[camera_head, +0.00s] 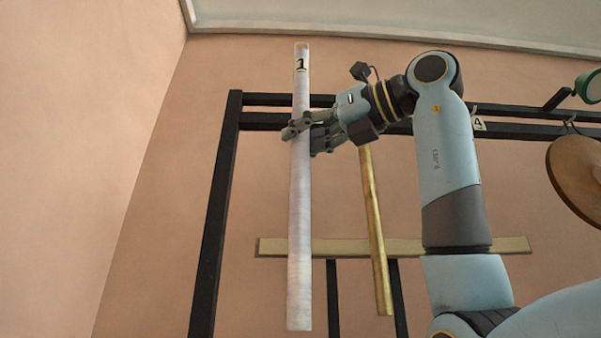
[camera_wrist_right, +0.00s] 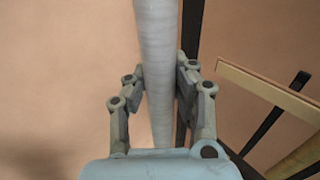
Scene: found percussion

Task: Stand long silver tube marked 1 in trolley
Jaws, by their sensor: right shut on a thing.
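The long silver tube (camera_head: 300,205) marked 1 hangs upright in the head view, its label near the top end. My right gripper (camera_head: 303,130) is shut on the tube in its upper part, below the label. In the right wrist view the tube (camera_wrist_right: 155,60) runs between the two fingers of my right gripper (camera_wrist_right: 160,90), with a finger on each side. The tube's lower end shows in the head view, in front of the rack. I cannot make out a trolley. My left gripper is not in view.
A black frame rack (camera_head: 212,215) stands behind the tube. A brass-coloured tube (camera_head: 374,225) hangs just right of the silver one. A pale wooden bar (camera_head: 400,247) crosses behind both. A brown disc (camera_head: 578,178) and a label 4 (camera_head: 478,124) are at the right.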

